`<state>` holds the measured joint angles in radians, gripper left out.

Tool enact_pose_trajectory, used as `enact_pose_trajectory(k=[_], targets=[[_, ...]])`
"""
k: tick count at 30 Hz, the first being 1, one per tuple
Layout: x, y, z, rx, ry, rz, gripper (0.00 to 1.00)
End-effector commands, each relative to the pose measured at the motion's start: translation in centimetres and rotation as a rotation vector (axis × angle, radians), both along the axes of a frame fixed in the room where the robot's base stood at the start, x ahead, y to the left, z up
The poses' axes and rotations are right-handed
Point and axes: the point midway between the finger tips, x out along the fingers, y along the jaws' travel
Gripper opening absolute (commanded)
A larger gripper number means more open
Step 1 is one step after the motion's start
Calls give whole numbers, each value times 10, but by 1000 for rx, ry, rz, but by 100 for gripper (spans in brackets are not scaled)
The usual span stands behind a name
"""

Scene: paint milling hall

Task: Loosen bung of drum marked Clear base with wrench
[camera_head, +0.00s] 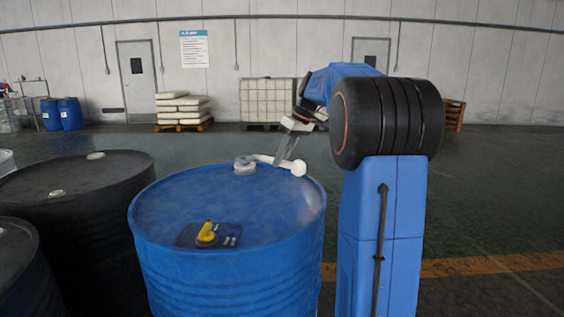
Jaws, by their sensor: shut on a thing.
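A blue drum (217,271) stands upright in front of me. No readable "Clear base" marking shows on it. A grey-white bung (244,170) sits near the far edge of its lid. A white wrench (269,159) lies level over the lid, its left end at the bung and its rounded right end near the far right rim. I cannot tell how fully the wrench head sits on the bung. My gripper (283,162) reaches down from above and is shut on the wrench handle. The fingertips partly hide the handle.
A dark pad (185,236) with a yellow item (207,233) and small pale pieces lies on the near part of the lid. A black drum (80,222) and another dark drum (22,276) stand close at the left. Behind, the floor is open up to pallets (184,125) along the wall.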

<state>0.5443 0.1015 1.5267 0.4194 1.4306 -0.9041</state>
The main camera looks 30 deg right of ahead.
Motion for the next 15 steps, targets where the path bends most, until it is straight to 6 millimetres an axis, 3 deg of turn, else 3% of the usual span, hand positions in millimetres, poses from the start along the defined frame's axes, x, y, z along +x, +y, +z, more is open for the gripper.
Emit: enact_pose_trajectory(k=[15], targets=[[0,0,26,-1,-3,0,0]])
